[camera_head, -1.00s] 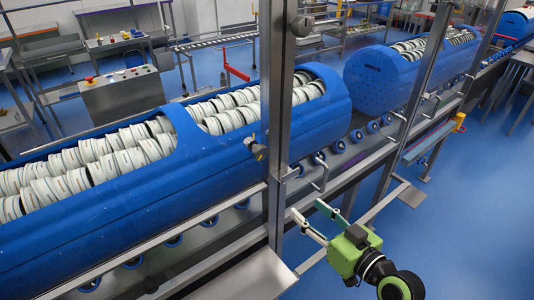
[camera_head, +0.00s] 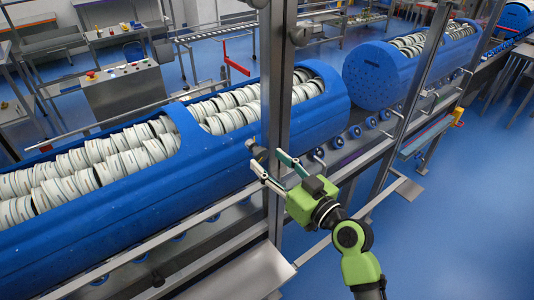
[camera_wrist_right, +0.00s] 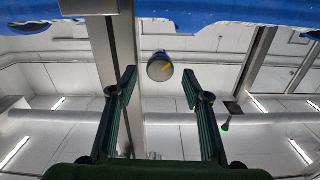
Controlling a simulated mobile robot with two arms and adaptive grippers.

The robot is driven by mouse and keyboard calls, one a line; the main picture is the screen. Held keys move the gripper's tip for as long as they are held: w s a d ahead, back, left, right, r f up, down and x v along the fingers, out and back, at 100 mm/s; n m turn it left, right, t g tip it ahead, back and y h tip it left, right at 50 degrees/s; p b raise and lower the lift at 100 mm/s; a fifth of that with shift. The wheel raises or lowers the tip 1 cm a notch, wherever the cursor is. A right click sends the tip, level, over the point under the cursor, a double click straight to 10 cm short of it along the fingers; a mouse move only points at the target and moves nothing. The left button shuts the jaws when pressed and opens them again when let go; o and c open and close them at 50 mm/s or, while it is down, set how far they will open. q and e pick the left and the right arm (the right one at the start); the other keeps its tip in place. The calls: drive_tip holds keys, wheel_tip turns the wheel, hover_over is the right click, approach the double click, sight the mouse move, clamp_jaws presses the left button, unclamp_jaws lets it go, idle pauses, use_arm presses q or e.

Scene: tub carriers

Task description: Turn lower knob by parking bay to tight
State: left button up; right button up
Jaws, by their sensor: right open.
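The lower knob (camera_head: 259,152) is a grey round knob on the steel post (camera_head: 274,110) in front of the near blue tub. In the right wrist view the knob (camera_wrist_right: 160,66) shows its round face with a yellow pointer mark, the mark aimed to the right. My right gripper (camera_head: 268,162) is open and empty, its two fingers reaching toward the post. In the right wrist view the knob lies just beyond the gap between the fingertips (camera_wrist_right: 158,78), apart from both. An upper knob (camera_head: 300,30) sits higher on the post. My left gripper is not in view.
A blue tub (camera_head: 110,220) full of white discs stands on the roller conveyor behind the post. A second blue tub (camera_head: 378,75) stands farther right. A steel rail (camera_head: 190,232) runs along the front. A control box (camera_head: 122,92) stands at back left. Blue floor at right is open.

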drive_tip(key=shift+x, duration=0.95)
drive_tip(key=c, duration=1.1)
